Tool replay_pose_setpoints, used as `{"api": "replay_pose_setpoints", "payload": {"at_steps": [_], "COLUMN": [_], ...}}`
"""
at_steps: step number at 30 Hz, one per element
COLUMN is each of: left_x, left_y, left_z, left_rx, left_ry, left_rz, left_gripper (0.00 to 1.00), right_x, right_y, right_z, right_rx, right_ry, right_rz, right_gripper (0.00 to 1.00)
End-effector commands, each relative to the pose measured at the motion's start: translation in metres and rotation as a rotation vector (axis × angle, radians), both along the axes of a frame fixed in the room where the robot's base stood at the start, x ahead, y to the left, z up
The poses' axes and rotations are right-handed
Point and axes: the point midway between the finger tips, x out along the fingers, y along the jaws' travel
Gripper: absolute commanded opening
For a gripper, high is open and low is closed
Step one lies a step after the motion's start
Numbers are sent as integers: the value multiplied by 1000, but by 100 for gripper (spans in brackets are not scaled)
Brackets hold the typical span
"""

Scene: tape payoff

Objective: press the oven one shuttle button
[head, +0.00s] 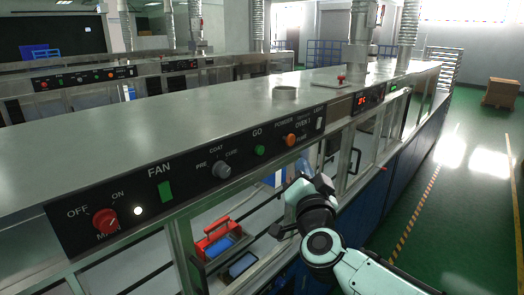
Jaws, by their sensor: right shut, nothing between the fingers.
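The oven one control panel (185,176) runs along the front edge of a long steel bench. Near its right end, by the small lettering OVEN 1, is an orange round button (290,140). A green round button (259,150) marked GO is left of it. The lettering above and below the orange button is too small to read fully, so I cannot tell which button is marked shuttle. My right gripper (281,231) is below the panel, in front of the cabinet, apart from the buttons. It is shut and empty, partly hidden by my dark wrist. My left gripper is out of view.
The panel also has a red main knob (105,220), a green FAN switch (165,191), a grey selector knob (221,170) and a white switch (320,124). A red-handled carrier (215,243) stands inside the cabinet below.

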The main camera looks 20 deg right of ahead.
Motion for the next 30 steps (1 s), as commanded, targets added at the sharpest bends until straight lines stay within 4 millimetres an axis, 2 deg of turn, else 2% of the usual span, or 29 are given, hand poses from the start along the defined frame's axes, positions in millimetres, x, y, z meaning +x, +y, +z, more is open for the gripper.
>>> {"api": "replay_pose_setpoints", "payload": {"at_steps": [8, 21, 30], "left_x": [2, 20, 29], "left_y": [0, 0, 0], "left_z": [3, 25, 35], "left_rx": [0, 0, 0], "left_ry": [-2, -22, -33], "left_rz": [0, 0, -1], "left_gripper": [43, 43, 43], "right_x": [7, 61, 81], "right_y": [3, 26, 33], "right_z": [0, 2, 1], "right_rx": [0, 1, 0], "right_ry": [1, 0, 0], "right_rz": [2, 3, 1], "right_gripper": [0, 0, 0]}}
